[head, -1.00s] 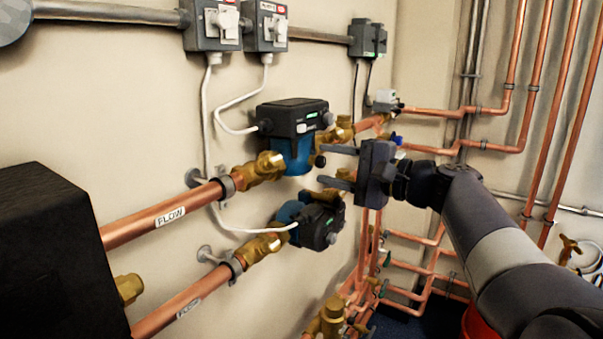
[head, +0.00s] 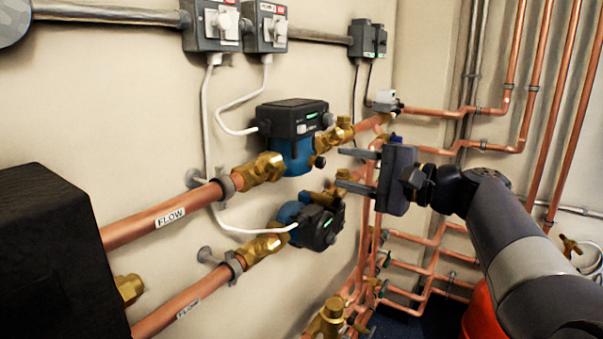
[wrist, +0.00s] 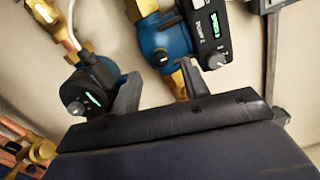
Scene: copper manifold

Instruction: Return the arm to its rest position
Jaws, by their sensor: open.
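My gripper (head: 358,170) is in the middle right of the head view, its two grey fingers spread apart and pointing left, with nothing between them. It is in the air to the right of the upper pump (head: 290,150) and the lower pump (head: 316,222), apart from both in the head view. My arm reaches in from the lower right corner. In the wrist view, the fingers (wrist: 160,90) show at the bottom, with the two blue and black pumps beyond them.
Copper flow pipes (head: 165,214) run along the wall on the left. A black box (head: 50,250) stands at the lower left. Switch boxes (head: 215,25) with white cables are on the wall above. Vertical copper pipes (head: 555,100) line the right. A brass valve (head: 330,318) is at the bottom.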

